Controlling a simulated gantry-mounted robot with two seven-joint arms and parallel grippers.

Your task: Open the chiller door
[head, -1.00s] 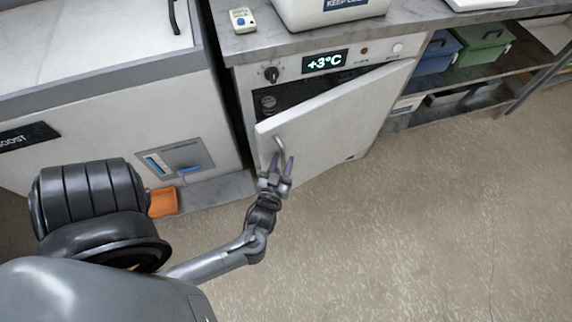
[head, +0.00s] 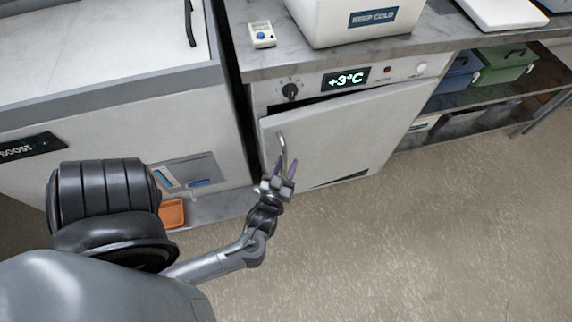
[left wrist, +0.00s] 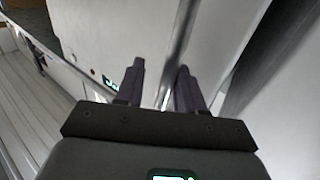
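The chiller (head: 300,92) stands under the counter, with a +3°C display. Its white door (head: 345,135) is slightly ajar, with a narrow dark gap along its top left. The curved metal door handle (head: 283,147) is near the door's left edge. My left gripper (head: 279,165) is at the handle's lower part with its fingers apart. In the left wrist view, the handle (left wrist: 184,35) runs between the two open fingers (left wrist: 158,78); I cannot tell whether either touches it. My right gripper is not in view.
A white KEEP COLD box (head: 350,20) and a small device (head: 262,35) stand on the counter. Another white unit (head: 110,110) stands at the left, with an orange tray (head: 172,212) near its base. Shelves with bins (head: 505,68) are at the right. The floor in front is clear.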

